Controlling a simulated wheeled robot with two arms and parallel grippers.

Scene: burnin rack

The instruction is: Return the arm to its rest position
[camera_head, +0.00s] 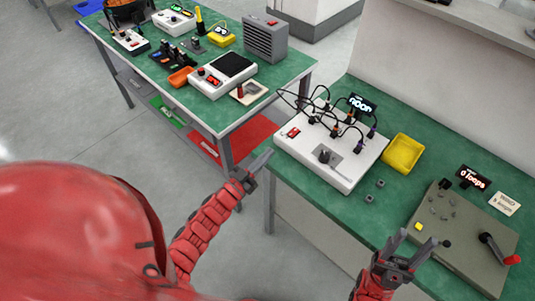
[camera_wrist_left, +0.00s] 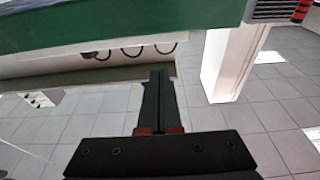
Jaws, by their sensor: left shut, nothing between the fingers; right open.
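My left gripper (camera_head: 253,172) is shut and empty beside the left edge of the right-hand green table (camera_head: 277,185). In the left wrist view its two fingers (camera_wrist_left: 160,80) lie together with nothing between them. My right gripper (camera_head: 412,247) is open and empty over the front part of the same table, left of the grey board with a crank (camera_head: 470,245). My red left arm (camera_head: 205,230) reaches up from the lower left.
A white device with cables (camera_head: 310,165), a yellow tray (camera_head: 403,153) and a small display (camera_head: 473,178) stand on the right-hand table. The left-hand table (camera_head: 145,75) holds several devices. Grey floor lies between and in front of the tables.

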